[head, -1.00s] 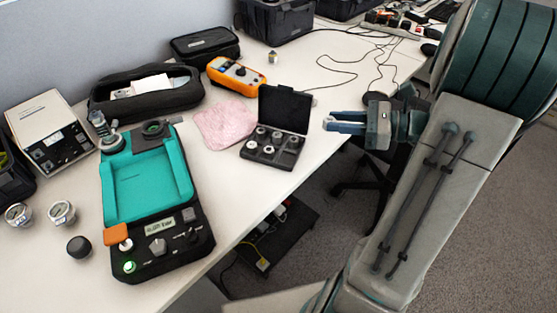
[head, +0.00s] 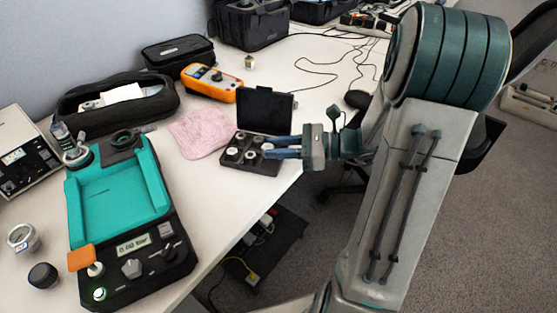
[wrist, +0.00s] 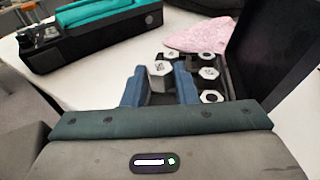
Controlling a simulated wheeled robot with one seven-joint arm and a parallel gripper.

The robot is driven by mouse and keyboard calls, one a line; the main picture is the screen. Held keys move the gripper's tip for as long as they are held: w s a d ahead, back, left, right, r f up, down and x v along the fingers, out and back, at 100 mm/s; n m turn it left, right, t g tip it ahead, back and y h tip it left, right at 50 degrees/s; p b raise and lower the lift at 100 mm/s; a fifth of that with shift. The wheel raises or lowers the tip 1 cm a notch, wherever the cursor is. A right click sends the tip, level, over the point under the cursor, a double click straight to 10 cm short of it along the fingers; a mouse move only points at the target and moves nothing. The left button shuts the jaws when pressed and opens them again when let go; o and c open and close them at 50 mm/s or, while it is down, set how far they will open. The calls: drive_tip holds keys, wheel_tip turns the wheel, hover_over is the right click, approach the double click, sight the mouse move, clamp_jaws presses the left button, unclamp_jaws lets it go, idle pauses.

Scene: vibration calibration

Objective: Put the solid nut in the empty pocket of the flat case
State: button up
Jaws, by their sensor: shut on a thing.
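The flat case (head: 229,160) lies open on the table in the head view, its black lid (head: 265,108) standing up at the back. Pale nuts sit in several of its pockets. My gripper (head: 270,147) reaches in from the right, its blue fingertips over the right part of the case. In the wrist view, my gripper (wrist: 160,88) is shut on a pale hexagonal nut (wrist: 160,75) with a plain top, the solid nut. Other nuts (wrist: 209,73) with dark centres or marks sit to its right and beyond. The fingers hide part of the case, and I cannot make out the empty pocket.
A pink cloth (head: 200,132) lies left of the case. A teal and black device (head: 125,200) stands at the front left. An orange meter (head: 211,82) and a black pouch (head: 115,105) lie behind. The table's front edge runs close to the case.

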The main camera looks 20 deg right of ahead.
drive_tip(key=shift+f+b, duration=0.6)
drive_tip(key=shift+f, duration=1.2)
drive_tip(key=shift+f, duration=0.15)
drive_tip(key=o, duration=0.7)
drive_tip(key=shift+o, duration=0.2)
